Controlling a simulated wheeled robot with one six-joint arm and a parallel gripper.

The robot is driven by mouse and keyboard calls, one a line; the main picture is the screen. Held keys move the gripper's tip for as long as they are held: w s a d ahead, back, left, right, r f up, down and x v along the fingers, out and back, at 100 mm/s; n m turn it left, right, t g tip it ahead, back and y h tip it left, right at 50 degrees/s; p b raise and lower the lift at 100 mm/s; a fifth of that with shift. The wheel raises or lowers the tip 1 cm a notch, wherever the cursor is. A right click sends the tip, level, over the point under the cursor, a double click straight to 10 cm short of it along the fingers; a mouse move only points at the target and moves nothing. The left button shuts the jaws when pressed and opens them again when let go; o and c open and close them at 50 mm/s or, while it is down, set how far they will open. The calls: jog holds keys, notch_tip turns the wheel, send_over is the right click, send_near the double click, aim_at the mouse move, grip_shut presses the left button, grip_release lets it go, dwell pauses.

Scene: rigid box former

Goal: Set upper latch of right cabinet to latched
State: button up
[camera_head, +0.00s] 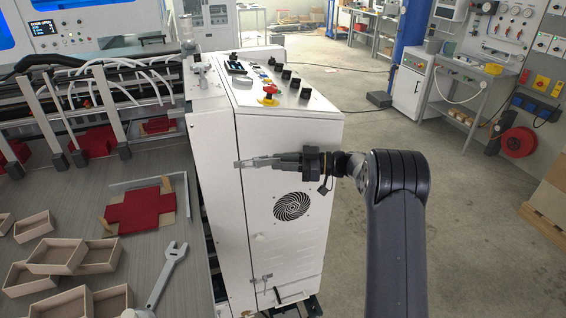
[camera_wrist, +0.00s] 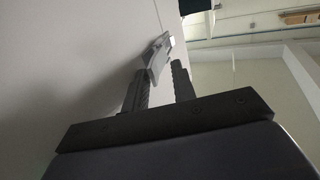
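The right cabinet (camera_head: 225,140) is the tall white one in the middle of the head view. Its upper latch (camera_head: 243,163) looks like a small light-grey metal handle on the front face, partly covered by my gripper (camera_head: 276,160). In the wrist view the latch (camera_wrist: 158,56) stands out from the pale panel, just at the fingertips. My gripper (camera_wrist: 160,70) has its two dark fingers apart, with the latch at or between their tips; I cannot tell whether they touch it. A lower latch (camera_head: 262,279) sits near the cabinet's bottom. Whether the upper latch is latched is unclear.
A red emergency-stop button (camera_head: 270,90) and other controls sit on the cabinet's sloped top. A round fan grille (camera_head: 292,206) is below my gripper. On the left, a work table (camera_head: 165,215) carries cardboard trays, a red blank (camera_head: 145,208) and a wrench (camera_head: 167,270). The floor at right is open.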

jog(key=shift+d, duration=0.1)
jog(key=s+d+b, duration=0.1)
jog(key=d+b, duration=0.2)
jog(key=d, duration=0.7)
jog(key=shift+d, duration=0.3)
jog(key=a+p, duration=0.1)
jog(key=a, duration=0.2)
jog(key=a+p, duration=0.1)
jog(key=a, duration=0.3)
jog(key=w+a+p, duration=0.1)
jog(key=a, duration=0.3)
jog(key=shift+s+d+t, duration=0.15)
jog(key=shift+t, duration=0.25)
